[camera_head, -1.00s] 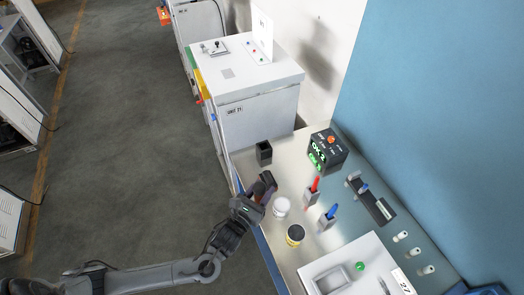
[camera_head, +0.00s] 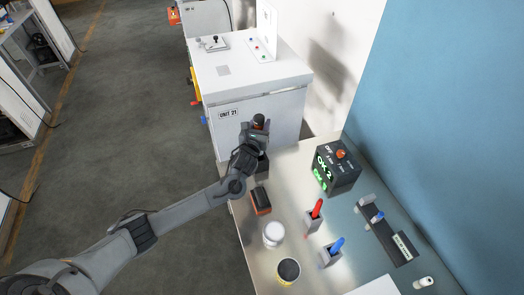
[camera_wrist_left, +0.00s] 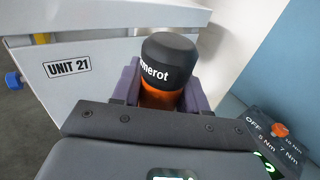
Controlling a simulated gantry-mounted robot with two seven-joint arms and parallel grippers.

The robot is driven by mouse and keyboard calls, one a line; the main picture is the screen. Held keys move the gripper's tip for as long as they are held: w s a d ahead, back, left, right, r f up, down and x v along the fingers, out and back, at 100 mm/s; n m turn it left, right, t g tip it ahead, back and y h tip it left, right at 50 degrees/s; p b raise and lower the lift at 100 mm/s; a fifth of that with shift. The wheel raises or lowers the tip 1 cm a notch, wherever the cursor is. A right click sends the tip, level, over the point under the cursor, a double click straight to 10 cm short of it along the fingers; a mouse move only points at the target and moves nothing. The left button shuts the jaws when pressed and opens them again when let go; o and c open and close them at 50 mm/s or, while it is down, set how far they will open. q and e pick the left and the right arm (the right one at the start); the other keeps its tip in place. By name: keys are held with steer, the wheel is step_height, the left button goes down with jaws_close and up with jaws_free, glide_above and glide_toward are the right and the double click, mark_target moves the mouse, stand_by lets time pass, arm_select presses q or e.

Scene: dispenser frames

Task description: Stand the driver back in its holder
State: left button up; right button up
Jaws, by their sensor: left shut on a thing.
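The driver has a black cap and an orange body. It stands roughly upright between the purple finger pads of my left gripper (camera_wrist_left: 158,92) in the left wrist view, where the driver's cap (camera_wrist_left: 168,60) carries white lettering. In the head view, my left gripper (camera_head: 256,134) is shut on the driver (camera_head: 259,120) at the far end of the bench. The dark holder (camera_head: 263,166) shows just below the gripper, partly hidden by it. I cannot tell whether the driver's lower end is above the holder or inside it. My right gripper is not in view.
A black-and-orange block (camera_head: 261,200) lies nearer on the bench. A control box (camera_head: 336,170) with a green "OK" display stands to the right. A white-lidded jar (camera_head: 273,234), a dark-topped jar (camera_head: 288,270) and red and blue tools in stands are nearer. Cabinet UNIT 21 (camera_head: 258,115) stands behind.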

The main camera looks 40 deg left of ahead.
arm_select(q)
step_height(320, 180, down, 4)
steer(key=shift+s+r, duration=0.1)
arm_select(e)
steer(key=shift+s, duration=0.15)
arm_select(q)
steer(key=shift+f, duration=2.1)
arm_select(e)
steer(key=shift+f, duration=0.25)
arm_select(q)
steer(key=shift+f+b, duration=0.15)
steer(key=shift+b, duration=0.2)
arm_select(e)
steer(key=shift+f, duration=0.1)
arm_select(q)
steer(key=o, duration=1.3)
steer(key=shift+s+d, duration=0.2)
steer(key=shift+s, duration=0.15)
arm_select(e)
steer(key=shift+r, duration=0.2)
arm_select(q)
steer(key=p+v, duration=0.1)
steer(key=v, duration=1)
steer(key=shift+s, duration=0.1)
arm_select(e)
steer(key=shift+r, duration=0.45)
